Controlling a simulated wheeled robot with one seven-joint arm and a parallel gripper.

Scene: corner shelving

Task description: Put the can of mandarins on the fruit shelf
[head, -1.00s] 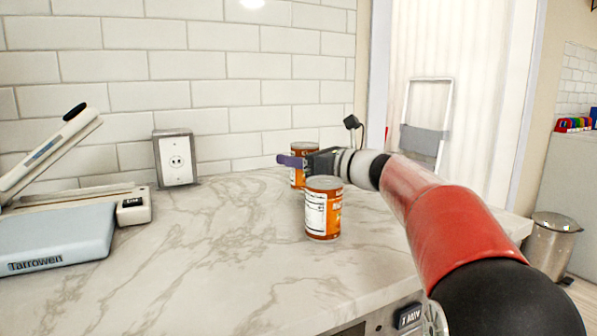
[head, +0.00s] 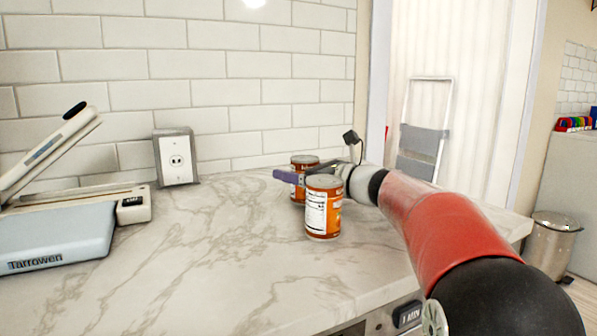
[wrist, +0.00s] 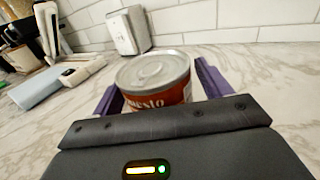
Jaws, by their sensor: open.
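Two orange-labelled cans with metal lids are on the marble counter; no name reading mandarins can be made out on either. The rear can (head: 297,192) is partly hidden by my gripper and the front can. In the wrist view, a can (wrist: 160,82) with a partly legible label, seemingly ending "esto", is between my fingers. My gripper (head: 300,177) has purple fingers and is open around the rear can, with one finger on each side in the wrist view (wrist: 158,88). The front can (head: 323,210) stands upright close by, its white nutrition panel showing. No fruit shelf is in view.
A blue-grey and cream appliance (head: 60,235) with a raised arm stands at the left. An outlet box (head: 176,157) is against the tiled wall. The counter's middle (head: 215,240) is clear. A step ladder (head: 423,140) and metal bin (head: 553,243) are beyond the counter.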

